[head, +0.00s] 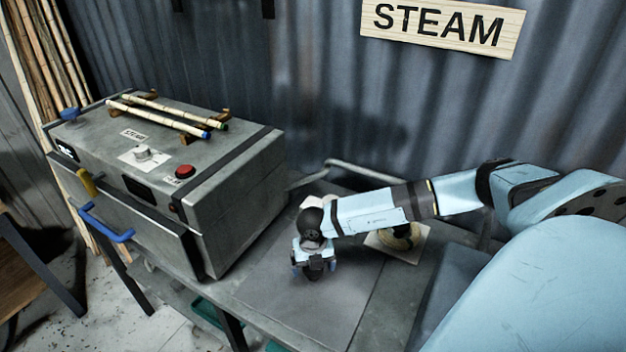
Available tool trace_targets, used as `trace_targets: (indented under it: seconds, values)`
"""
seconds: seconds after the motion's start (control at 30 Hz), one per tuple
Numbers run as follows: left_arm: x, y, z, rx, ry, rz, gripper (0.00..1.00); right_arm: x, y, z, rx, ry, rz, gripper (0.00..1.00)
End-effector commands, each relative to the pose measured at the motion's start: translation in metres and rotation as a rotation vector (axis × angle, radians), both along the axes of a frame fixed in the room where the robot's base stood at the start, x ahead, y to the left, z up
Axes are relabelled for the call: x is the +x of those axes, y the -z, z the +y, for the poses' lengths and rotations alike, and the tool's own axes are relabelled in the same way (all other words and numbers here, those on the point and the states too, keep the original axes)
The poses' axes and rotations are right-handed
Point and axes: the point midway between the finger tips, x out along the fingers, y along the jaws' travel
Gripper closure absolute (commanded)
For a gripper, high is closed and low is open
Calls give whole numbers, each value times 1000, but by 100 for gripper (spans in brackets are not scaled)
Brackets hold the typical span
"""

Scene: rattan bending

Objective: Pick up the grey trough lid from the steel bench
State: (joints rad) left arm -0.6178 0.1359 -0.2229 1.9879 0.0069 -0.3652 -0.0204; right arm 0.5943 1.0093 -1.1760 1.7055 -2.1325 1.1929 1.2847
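A flat grey panel (290,308), which looks like the trough lid, lies on the steel bench (385,318). It is close in colour to the bench top, and its far part is hidden behind my arm and gripper. My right arm reaches in from the right, and its gripper (314,272) points down over the panel's middle. I cannot tell whether it touches the panel, and its fingers are too small and covered to show if they are open. My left gripper is not in view.
A grey steam box (235,165) with blue handle (105,222), red button and bamboo pieces (165,115) on top stands left of the panel. A pale board with a round part (402,240) lies behind my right forearm. A corrugated wall (330,90) closes the back.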

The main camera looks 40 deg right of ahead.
Motion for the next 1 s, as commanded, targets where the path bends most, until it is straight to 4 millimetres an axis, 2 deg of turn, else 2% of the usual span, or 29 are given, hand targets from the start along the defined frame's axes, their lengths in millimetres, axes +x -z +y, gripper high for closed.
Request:
trace_targets:
  seconds: [0.1, 0.3, 0.37, 0.63, 1.0]
  values:
    - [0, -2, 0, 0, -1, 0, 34, -1, 7, 0, -1, 0, 1, 10]
    - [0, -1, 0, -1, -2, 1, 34, -1, 8, 0, -1, 0, 1, 10]
    - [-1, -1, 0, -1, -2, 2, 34, 0, 8, 0, -1, 0, 1, 21]
    - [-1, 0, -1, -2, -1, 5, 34, 0, 8, 0, 0, 0, 0, 83]
    - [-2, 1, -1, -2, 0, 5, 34, 1, 2, -1, 1, 1, -3, 83]
